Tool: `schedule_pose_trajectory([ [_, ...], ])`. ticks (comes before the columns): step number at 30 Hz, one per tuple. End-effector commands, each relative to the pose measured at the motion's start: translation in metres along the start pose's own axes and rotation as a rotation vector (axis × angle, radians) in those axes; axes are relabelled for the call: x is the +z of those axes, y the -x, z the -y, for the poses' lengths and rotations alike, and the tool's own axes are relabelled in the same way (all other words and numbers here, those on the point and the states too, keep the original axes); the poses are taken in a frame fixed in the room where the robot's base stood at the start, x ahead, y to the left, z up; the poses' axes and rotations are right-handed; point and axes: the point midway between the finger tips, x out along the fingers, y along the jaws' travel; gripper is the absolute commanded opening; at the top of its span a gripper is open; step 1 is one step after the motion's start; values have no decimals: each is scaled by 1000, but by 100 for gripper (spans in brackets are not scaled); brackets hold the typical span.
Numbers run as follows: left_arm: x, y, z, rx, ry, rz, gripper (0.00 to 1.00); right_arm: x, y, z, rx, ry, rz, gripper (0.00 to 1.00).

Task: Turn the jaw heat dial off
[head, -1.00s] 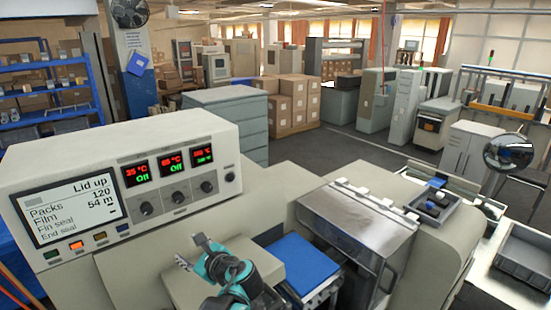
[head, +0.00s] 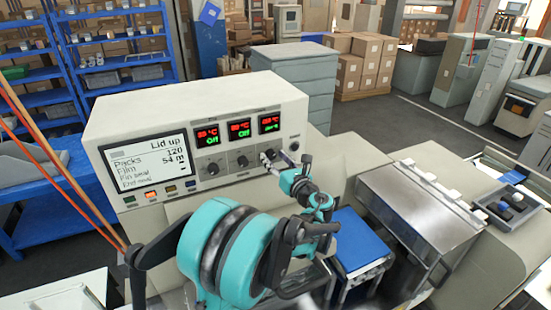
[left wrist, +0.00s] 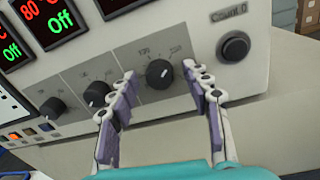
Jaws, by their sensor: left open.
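Three black dials sit in a row on the control panel under three red-and-green displays. The rightmost dial (left wrist: 160,73) has a white pointer mark aimed up and right and a scale whose numbers are partly legible. I take it for the jaw heat dial, though I cannot read its label. My left gripper (left wrist: 158,78) is open, its two purple-padded fingers standing either side of this dial, apart from it as far as I can see. In the head view the gripper (head: 277,160) partly covers the dial. My right gripper is not in view.
The middle dial (left wrist: 97,93) is close to the left finger. A round black button (left wrist: 234,47) is right of the dial. The left and middle displays read Off; the right display (head: 269,124) shows other green text.

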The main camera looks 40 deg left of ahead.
Motion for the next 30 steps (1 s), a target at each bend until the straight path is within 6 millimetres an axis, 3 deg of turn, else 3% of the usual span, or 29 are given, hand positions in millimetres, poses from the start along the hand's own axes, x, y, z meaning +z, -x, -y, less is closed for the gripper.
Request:
schedule_pose_trajectory([
  [6, 0, 0, 0, -1, 1, 0, 49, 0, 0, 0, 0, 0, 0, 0],
  [8, 0, 0, 0, -1, 1, 0, 36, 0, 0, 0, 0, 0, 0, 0],
  [12, 0, 0, 0, -1, 1, 0, 0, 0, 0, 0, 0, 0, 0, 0],
  [23, 0, 0, 0, -1, 33, -2, 0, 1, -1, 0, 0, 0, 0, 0],
  [30, -1, 0, 0, -2, 161, -10, 0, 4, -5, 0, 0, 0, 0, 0],
])
